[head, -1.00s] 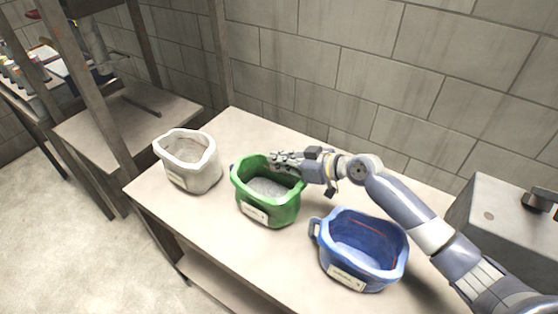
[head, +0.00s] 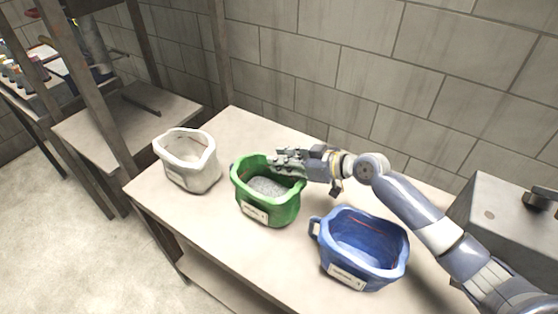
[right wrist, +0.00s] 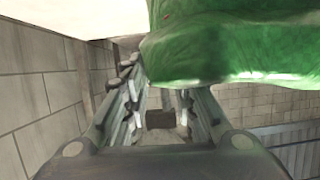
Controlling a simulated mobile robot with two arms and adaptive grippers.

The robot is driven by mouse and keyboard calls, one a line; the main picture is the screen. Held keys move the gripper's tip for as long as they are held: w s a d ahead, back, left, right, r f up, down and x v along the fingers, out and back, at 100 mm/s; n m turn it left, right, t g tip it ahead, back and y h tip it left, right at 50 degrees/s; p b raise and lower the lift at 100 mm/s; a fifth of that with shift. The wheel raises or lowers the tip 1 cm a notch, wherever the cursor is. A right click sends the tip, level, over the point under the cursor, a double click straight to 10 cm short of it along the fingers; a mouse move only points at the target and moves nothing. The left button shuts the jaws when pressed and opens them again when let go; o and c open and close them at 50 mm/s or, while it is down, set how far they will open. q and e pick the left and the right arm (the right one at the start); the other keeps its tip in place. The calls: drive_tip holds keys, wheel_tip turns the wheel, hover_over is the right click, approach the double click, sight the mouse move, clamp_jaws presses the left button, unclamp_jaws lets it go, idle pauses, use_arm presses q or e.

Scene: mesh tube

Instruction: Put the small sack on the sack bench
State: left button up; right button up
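Three open sacks stand upright in a row on a pale bench (head: 165,208) in the head view: a white sack (head: 176,174), a green sack (head: 284,213) with grey grainy contents, and a larger blue sack (head: 385,272). The white one looks smallest. My right gripper (head: 277,163) is at the far right rim of the green sack, its fingers level with the rim. In the right wrist view the fingers (right wrist: 160,95) stand apart, and the green sack (right wrist: 215,55) covers the right fingertip. Contact with the rim is unclear. My left gripper is out of view.
A lower side table (head: 125,125) stands at the left behind an upright post (head: 88,85). A grey box-shaped unit (head: 505,225) is at the right. A block wall closes the back. The bench's front left corner is clear.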

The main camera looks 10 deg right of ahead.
drive_tip(key=b+v, duration=0.2)
drive_tip(key=v, duration=0.8)
drive_tip(key=shift+s+d, duration=0.2)
drive_tip(key=shift+s, duration=0.1)
